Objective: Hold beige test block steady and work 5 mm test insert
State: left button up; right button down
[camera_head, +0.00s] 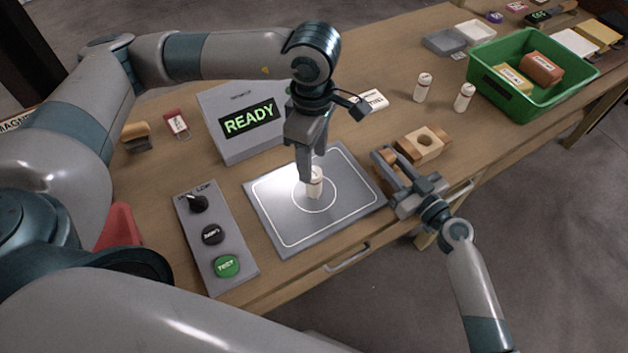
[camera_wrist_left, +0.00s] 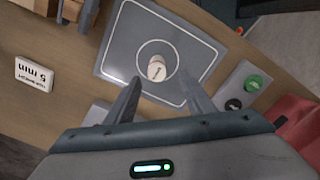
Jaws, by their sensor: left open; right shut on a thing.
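The beige test block (camera_head: 421,145), with a round hole on top, sits right of the plate. My right gripper (camera_head: 404,178) is shut on its near side; the contact is partly hidden.
A READY display (camera_head: 245,118) stands behind the plate, and a control panel (camera_head: 222,268) lies left. A card (camera_wrist_left: 34,76) reads 5 mm. Two white cylinders (camera_head: 423,87) (camera_head: 464,97) stand near a green bin (camera_head: 488,88). The table's front edge is close to the plate.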

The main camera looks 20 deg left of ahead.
aim_at(314, 171)
pick_arm(q)
jog(key=shift+f, duration=0.75)
jog(key=shift+w+a+f, duration=0.1)
jog(key=shift+w+f, duration=0.05)
jog(key=shift+f, duration=1.15)
jog(key=shift+w+f, duration=0.15)
jog(key=shift+f, duration=1.15)
grip_shut()
jog(key=shift+r, duration=0.15)
notch_tip(314, 171, up, 10)
jog(key=shift+f, duration=0.1)
